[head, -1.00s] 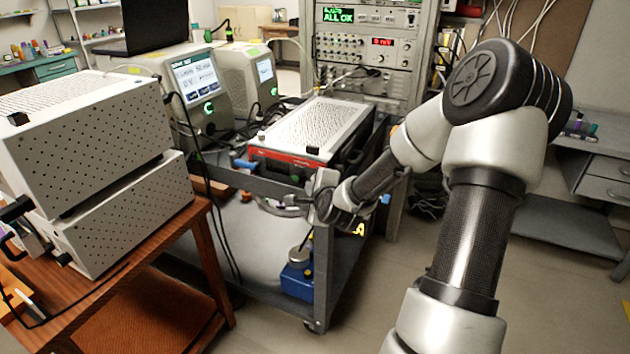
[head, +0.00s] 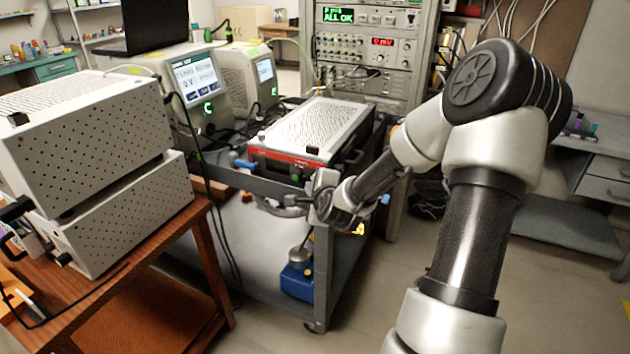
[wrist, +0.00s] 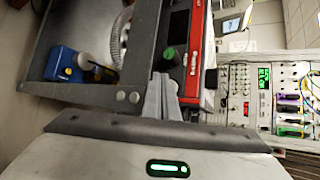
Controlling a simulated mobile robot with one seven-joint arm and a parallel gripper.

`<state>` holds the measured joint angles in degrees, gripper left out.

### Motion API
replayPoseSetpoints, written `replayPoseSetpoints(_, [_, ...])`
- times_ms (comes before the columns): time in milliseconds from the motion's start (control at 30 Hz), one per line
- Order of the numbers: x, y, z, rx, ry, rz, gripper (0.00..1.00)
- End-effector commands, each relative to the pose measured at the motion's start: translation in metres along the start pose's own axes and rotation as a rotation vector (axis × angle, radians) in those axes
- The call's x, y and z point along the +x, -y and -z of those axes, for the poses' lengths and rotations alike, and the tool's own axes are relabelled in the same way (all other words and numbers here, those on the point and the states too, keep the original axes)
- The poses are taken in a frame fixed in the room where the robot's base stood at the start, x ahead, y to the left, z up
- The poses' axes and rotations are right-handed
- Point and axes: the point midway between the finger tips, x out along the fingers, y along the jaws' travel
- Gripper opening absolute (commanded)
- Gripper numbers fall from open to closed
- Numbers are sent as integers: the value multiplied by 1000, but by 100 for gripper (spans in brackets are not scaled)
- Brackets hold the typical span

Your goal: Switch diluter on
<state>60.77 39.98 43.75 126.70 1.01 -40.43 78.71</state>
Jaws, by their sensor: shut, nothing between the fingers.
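No label reading "diluter" is legible. The device nearest my gripper is a box with a white perforated top (head: 318,127) and a red front (head: 290,158), on the upper shelf of a grey cart. In the wrist view its red front (wrist: 196,45) stands sideways, with small white lettering. A round green knob or cap (wrist: 169,53) shows beside the dark front area. My gripper (wrist: 160,80) is shut and empty, its fingers just in front of the cart edge and near the red front's lower end.
Two stacked perforated grey boxes (head: 95,130) stand on a wooden table at left. A blue container (head: 297,281) sits on the cart's lower shelf. An instrument rack (head: 365,60) stands behind. Floor at right is open.

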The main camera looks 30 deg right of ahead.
Motion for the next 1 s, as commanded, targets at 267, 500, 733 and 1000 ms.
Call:
replayPoseSetpoints(267, [0,0,0,0,0,0,0])
replayPoseSetpoints(500, [0,0,0,0,0,0,0])
replayPoseSetpoints(733, [1,1,1,0,0,1,0])
replayPoseSetpoints(1000, [6,4,4,0,0,0,0])
